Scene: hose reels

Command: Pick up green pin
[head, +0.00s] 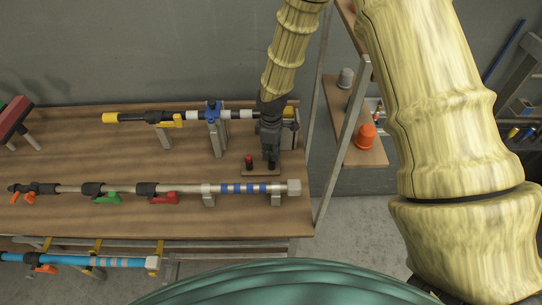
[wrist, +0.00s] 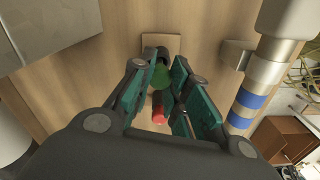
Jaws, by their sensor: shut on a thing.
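The green pin (wrist: 161,76) shows in the wrist view between the two finger pads of my gripper (wrist: 165,62), which is shut on it. The pin's lower end is dark or shaded, and I cannot tell whether it touches the small wooden base (wrist: 176,40). In the head view my gripper (head: 270,158) points down over the right end of the workbench, and its body hides the green pin. A red pin (head: 249,161) stands on the base just left of my gripper. The red pin also shows in the wrist view (wrist: 158,106).
The workbench (head: 130,160) carries a metal pipe (head: 180,189) with green and red valve handles in front and a black pipe with a blue fitting (head: 213,112) behind. A shelf at right holds an orange object (head: 366,136). The bench's left part has free wood.

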